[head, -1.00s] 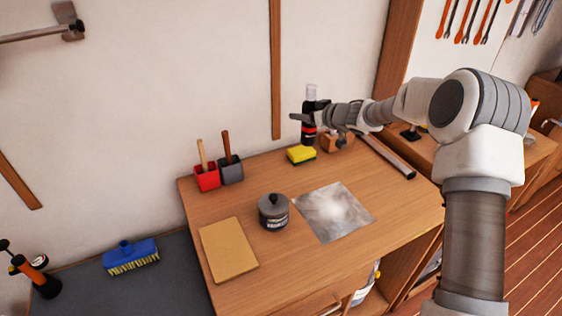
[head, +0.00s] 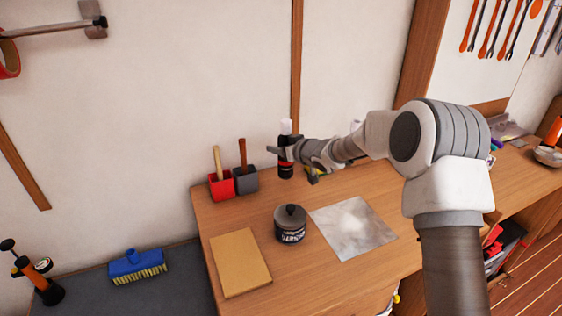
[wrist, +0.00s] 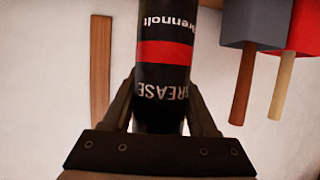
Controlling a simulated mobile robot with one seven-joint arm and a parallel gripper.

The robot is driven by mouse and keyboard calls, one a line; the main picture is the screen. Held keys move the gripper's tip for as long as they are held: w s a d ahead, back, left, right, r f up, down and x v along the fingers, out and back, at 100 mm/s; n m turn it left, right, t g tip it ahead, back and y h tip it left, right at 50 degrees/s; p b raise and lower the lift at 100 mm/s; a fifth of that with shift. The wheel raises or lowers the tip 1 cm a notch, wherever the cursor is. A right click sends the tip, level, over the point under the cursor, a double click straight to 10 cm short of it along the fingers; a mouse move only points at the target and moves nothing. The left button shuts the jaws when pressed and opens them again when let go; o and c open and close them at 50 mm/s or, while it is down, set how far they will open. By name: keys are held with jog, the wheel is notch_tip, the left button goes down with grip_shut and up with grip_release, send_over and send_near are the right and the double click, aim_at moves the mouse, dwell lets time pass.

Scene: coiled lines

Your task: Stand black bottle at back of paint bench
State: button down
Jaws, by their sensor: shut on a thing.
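The black bottle (head: 286,170) has a white cap and a red band. In the wrist view the bottle (wrist: 165,80) shows lettering reading "GREASE", upside down in that picture. My gripper (head: 285,154) is shut around the bottle's body, one finger on each side, and holds it upright near the back of the paint bench (head: 300,268). Whether its base touches the bench cannot be told. My gripper also shows at the bottom of the wrist view (wrist: 160,120).
Red (head: 221,186) and grey (head: 245,180) holders with wooden handles stand just left of the bottle. A dark can (head: 290,225), a tan board (head: 240,262) and a grey sheet (head: 353,228) lie nearer the front. My arm hides the bench's back right.

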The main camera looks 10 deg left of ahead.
jog(key=shift+f+b, duration=0.4)
jog(key=shift+f, duration=1.5)
jog(key=shift+f, duration=0.2)
jog(key=shift+c, duration=0.9)
grip_release()
jog(key=shift+r, duration=0.1)
